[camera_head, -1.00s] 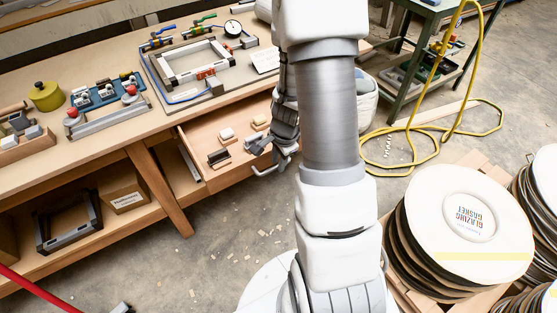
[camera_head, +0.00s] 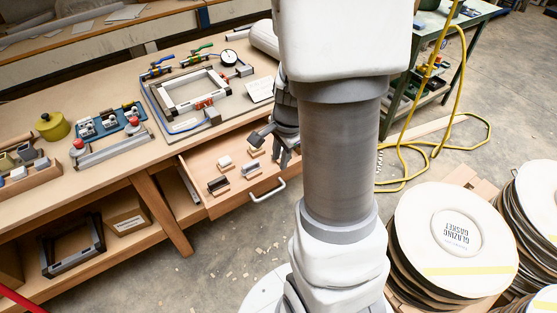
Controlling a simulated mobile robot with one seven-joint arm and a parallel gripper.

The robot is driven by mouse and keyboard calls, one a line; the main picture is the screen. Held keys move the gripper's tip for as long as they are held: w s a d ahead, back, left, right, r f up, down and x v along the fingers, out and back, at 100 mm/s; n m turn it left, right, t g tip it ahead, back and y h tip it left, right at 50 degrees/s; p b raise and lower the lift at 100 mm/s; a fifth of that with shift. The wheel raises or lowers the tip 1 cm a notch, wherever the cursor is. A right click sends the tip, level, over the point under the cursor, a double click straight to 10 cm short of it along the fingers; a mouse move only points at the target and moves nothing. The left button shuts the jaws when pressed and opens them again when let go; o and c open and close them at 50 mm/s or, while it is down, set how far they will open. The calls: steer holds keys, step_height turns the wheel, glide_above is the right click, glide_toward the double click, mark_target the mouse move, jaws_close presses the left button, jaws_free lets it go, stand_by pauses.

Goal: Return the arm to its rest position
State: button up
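My arm stands large in front of the camera and hides part of the bench's right end. My gripper (camera_head: 271,148) shows just left of the arm, above the right part of the pulled-out drawer (camera_head: 213,207). Its two dark fingers are spread apart with nothing seen between them. The drawer's pale handle (camera_head: 267,192) is in full view, below and apart from the fingers. Small blocks and dark-based pieces (camera_head: 217,184) lie in the drawer.
Gasket stacks (camera_head: 452,235) stand at the right. A yellow hose (camera_head: 405,165) loops on the floor by a green table (camera_head: 428,28).

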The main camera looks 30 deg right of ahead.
steer(key=shift+r, duration=0.2)
stand_by(0.4)
steer(key=s+a+r+n+t+p, duration=0.15)
steer(key=a+r+n, duration=0.25)
steer(key=r, duration=0.4)
steer(key=s+a+r+n+p, duration=0.1)
steer(key=a+r+n+p, duration=0.1)
steer(key=a+r+n, duration=0.4)
steer(key=s+a+r+n+t+p, duration=0.2)
steer(key=s+r+n, duration=0.5)
steer(key=r, duration=0.5)
steer(key=shift+s+a+r+p, duration=0.3)
steer(key=shift+s+a+p, duration=0.25)
steer(key=shift+s+a, duration=0.35)
steer(key=shift+d, duration=0.2)
stand_by(2.0)
